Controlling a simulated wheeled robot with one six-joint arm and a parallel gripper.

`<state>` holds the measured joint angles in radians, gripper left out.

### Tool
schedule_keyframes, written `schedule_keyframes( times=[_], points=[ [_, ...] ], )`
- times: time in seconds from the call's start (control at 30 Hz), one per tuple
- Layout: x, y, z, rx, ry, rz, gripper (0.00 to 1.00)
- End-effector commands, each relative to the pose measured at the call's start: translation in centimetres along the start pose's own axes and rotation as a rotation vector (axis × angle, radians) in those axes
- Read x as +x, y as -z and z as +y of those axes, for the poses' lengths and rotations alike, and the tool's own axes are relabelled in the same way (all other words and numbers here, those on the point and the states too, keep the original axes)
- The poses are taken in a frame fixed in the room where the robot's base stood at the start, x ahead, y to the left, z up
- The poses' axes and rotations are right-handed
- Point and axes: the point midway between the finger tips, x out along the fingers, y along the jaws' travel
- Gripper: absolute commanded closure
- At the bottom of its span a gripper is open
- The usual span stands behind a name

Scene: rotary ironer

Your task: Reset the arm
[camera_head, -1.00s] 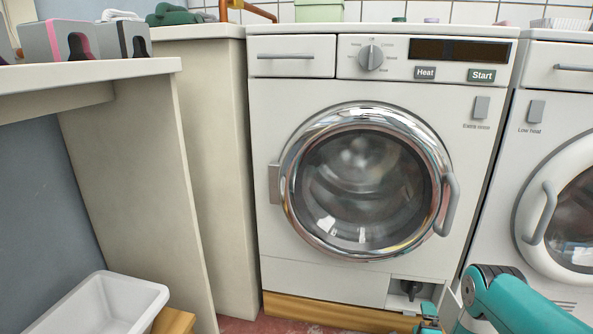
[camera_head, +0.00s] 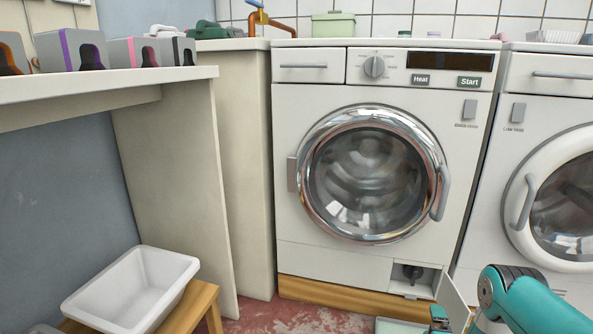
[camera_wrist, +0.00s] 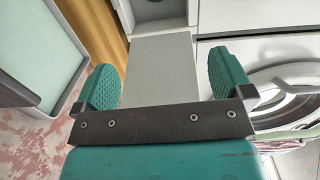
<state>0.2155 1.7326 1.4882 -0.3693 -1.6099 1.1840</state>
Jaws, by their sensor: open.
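My gripper (camera_wrist: 165,85) is in the wrist view with its two teal fingers wide apart and nothing between them. Beyond the fingers is the grey-white open flap (camera_wrist: 150,70) at the foot of the front-loading machine. In the head view my teal arm enters at the lower right, and a small teal part of my gripper (camera_head: 439,318) shows at the bottom edge, left of the open flap (camera_head: 454,300). The machine (camera_head: 300,110) has its round glass door (camera_head: 368,180) shut. A dark knob (camera_head: 412,272) sits in the open recess below the door.
A second machine (camera_head: 520,90) stands close on the right. A white basin (camera_head: 85,300) rests on a wooden stool (camera_head: 205,300) at lower left. A pale tray (camera_head: 395,326) lies low before the machine. Red floor (camera_head: 255,316) is bare between stool and machine.

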Motion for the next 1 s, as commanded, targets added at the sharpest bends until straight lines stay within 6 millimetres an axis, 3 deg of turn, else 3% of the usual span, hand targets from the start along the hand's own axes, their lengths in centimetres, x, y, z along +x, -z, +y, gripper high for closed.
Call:
schedule_keyframes(
  times=[0.17, 0.37, 0.47, 0.63, 0.77, 0.87, 1.0],
  points=[
    [1.6, -1.6, -2.6, -0.042, -0.041, -0.054, 0.02],
    [3.6, -4.7, -7.0, -0.121, -0.11, -0.153, 0.02],
    [4.3, -6.8, -10.0, -0.177, -0.151, -0.226, 0.02],
    [4.1, -11.7, -17.7, -0.324, -0.237, -0.409, 0.02],
    [1.2, -15.9, -24.8, -0.486, -0.305, -0.603, 0.02],
    [-2.6, -18.4, -29.8, -0.619, -0.342, -0.759, 0.02],
    [-9.7, -20.7, -36.1, -0.81, -0.374, -0.986, 0.02]
  ],
)
